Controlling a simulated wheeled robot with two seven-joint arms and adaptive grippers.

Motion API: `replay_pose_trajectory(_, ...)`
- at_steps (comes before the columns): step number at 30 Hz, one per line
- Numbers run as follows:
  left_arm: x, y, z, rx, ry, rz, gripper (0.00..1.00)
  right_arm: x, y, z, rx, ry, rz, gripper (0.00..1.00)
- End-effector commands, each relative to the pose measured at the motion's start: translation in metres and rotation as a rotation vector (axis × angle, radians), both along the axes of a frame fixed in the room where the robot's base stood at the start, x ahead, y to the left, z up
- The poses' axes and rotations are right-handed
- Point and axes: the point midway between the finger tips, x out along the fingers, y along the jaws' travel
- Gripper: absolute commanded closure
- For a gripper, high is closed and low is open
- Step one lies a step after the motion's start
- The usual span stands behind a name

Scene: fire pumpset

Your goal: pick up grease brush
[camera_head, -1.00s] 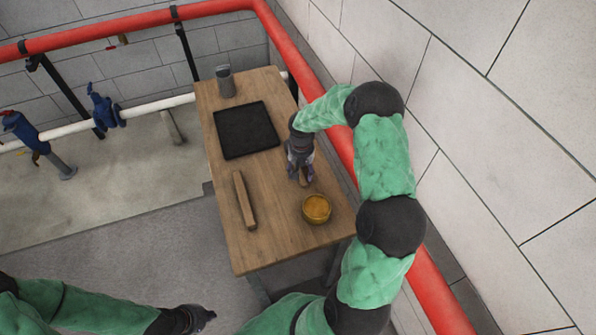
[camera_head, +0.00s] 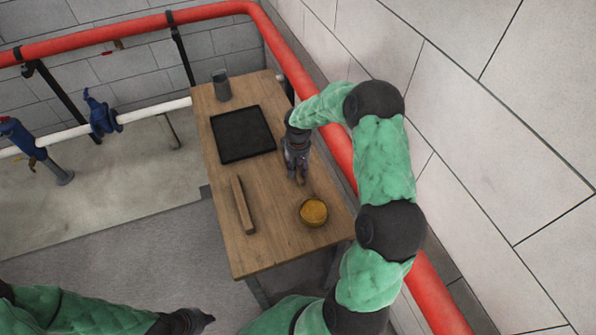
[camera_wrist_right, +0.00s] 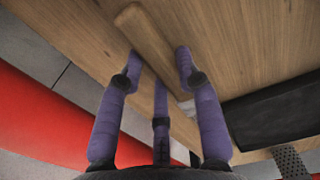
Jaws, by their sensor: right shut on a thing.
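The grease brush shows in the right wrist view as a wooden handle (camera_wrist_right: 147,32) with a pale band near its lower end. It lies along the wooden table (camera_head: 270,245), between the fingers of my right gripper (camera_wrist_right: 156,68). In the head view my right gripper (camera_head: 298,180) points down at the table's right side, shut on the brush, and hides most of it. I cannot tell whether the brush is clear of the tabletop. My left gripper (camera_head: 203,319) is low at the bottom left, away from the table; its fingers are too small to read.
A yellow-filled bowl (camera_head: 313,212) stands just in front of my right gripper. A wooden bar (camera_head: 242,204) lies to its left. A black tray (camera_head: 243,134) and a grey cup (camera_head: 221,86) are further back. A red pipe (camera_head: 335,140) and wall border the table's right side.

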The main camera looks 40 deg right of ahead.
Motion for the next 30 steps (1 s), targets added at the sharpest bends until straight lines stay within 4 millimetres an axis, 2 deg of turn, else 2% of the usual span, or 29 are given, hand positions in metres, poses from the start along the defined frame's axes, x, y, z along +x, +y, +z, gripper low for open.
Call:
replay_pose_trajectory(9,0.000,0.000,0.018,0.000,0.000,0.000,1.00,-0.036,0.042,0.067,-0.001,-0.003,0.005,0.98)
replay_pose_trajectory(15,0.000,0.000,0.023,0.000,0.000,0.000,1.00,-0.066,0.076,0.082,0.000,0.000,0.005,0.98)
replay_pose_trajectory(19,0.000,0.000,0.025,0.000,0.000,0.000,1.00,-0.079,0.091,0.091,0.000,-0.001,0.004,0.98)
replay_pose_trajectory(24,0.000,0.000,0.027,0.000,0.000,0.000,1.00,-0.089,0.102,0.097,0.000,0.000,0.003,0.98)
replay_pose_trajectory(30,0.000,0.000,0.027,0.000,0.000,0.000,1.00,-0.092,0.106,0.098,0.000,0.000,0.002,0.98)
